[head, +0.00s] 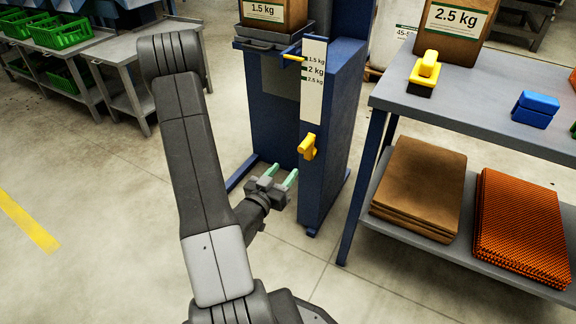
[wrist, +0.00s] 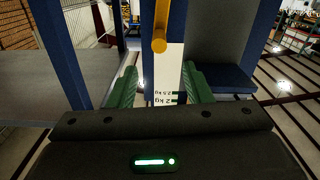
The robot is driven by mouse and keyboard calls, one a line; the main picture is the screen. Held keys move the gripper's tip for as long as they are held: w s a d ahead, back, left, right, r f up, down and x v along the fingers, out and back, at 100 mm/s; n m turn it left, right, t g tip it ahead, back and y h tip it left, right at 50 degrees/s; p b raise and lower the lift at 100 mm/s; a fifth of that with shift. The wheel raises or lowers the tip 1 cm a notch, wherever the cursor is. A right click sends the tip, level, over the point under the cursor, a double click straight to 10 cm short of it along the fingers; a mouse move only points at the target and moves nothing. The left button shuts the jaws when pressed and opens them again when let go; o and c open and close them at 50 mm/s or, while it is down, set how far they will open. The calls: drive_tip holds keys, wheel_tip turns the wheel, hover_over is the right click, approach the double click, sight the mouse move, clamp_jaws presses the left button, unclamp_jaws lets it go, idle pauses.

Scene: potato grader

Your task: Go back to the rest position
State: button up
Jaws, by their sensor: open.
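My gripper (head: 284,177) is in front of the lower part of the blue weighing stand (head: 335,130), below its yellow handle (head: 308,147). Its two green fingers are apart with nothing between them. In the wrist view my gripper (wrist: 160,88) is also open. The white scale plate (wrist: 166,78), marked with kg values, shows upside down beyond the fingers, with a yellow part (wrist: 160,25) above it. I cannot tell from these views whether the fingers touch the stand.
A grey table (head: 480,110) stands at the right, with brown sacks (head: 420,185) and orange net bags (head: 520,225) on its lower shelf. A paper bag (head: 272,14) sits on top of the stand. Benches with green crates (head: 62,32) are at the back left. The left floor is clear.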

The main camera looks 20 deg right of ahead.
sight(306, 147)
drive_tip(key=shift+s+a, duration=0.1)
idle(0.3)
drive_tip(key=b+x, duration=0.1)
drive_tip(key=x, duration=1.3)
drive_tip(key=shift+s, duration=0.1)
drive_tip(key=shift+s+m, duration=0.2)
drive_tip(key=shift+m, duration=0.1)
